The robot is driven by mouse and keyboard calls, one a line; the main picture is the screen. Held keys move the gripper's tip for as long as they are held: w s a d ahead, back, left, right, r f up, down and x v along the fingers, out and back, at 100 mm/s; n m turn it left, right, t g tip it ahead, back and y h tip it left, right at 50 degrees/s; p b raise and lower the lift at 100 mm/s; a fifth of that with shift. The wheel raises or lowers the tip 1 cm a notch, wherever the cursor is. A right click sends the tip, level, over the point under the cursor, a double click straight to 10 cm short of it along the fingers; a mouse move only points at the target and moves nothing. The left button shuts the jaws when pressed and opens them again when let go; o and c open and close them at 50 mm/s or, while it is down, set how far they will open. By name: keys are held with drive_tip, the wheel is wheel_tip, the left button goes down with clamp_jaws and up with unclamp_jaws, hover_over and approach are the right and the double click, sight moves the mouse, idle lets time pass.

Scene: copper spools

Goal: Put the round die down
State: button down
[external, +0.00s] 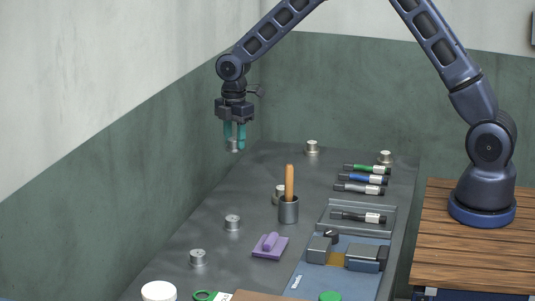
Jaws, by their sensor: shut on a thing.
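My gripper (234,141) hangs pointing down at the upper left of the external view. Its two teal fingers are shut on the round die (234,148), a small silvery piece that shows at and below the fingertips. The die is held in the air, apart from the grey table (210,195); its exact height and the spot below it are hard to tell. The fingers hide part of it.
Several short metal cylinders stand about the table, including one at the back (312,148) and one at the left (232,223). A grey cup (289,211) holds a wooden handle. Markers (362,180), a purple block (270,246) and a vise (345,255) lie rightward. Bare tabletop shows back left.

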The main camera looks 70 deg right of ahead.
sight(239, 199)
wheel_tip(239, 199, down, 17)
drive_tip(key=shift+r, duration=0.15)
idle(0.5)
drive_tip(key=c, duration=0.9)
unclamp_jaws()
drive_tip(key=shift+c, duration=0.2)
